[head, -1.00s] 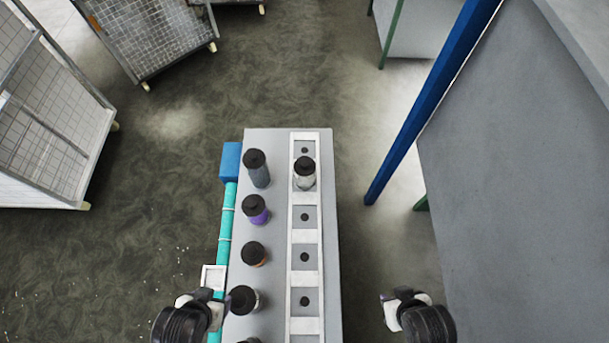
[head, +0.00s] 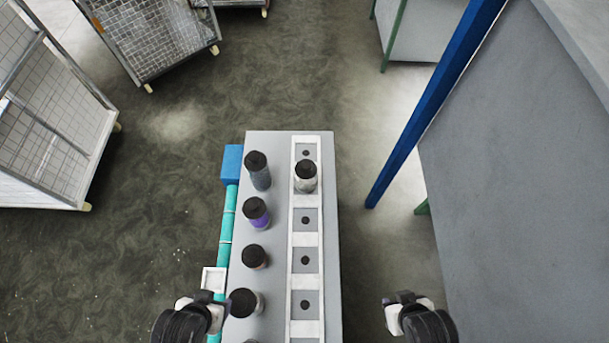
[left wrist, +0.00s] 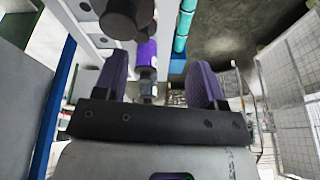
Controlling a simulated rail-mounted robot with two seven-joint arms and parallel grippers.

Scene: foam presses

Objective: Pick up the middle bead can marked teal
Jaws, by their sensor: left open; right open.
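Several dark-lidded cans stand in a column on the grey table: a grey-blue one (head: 260,176), a purple one (head: 257,215), one with a brownish body (head: 254,258), and a pale-bodied one (head: 246,303). Another is cut off at the bottom edge. I cannot make out a teal mark on any can. My left gripper (head: 201,306) is open, left of the pale-bodied can. In the left wrist view, its purple-padded fingers (left wrist: 160,80) are apart; the purple can (left wrist: 147,54) shows beyond them. My right gripper (head: 408,303) is open and empty, right of the table.
A white rack (head: 294,235) with square bays runs along the table's right side; a light grey can (head: 306,181) stands in its far part. A teal pipe (head: 227,228) and blue block (head: 232,163) line the left edge. A blue post (head: 424,110) and mesh carts (head: 150,42) stand around.

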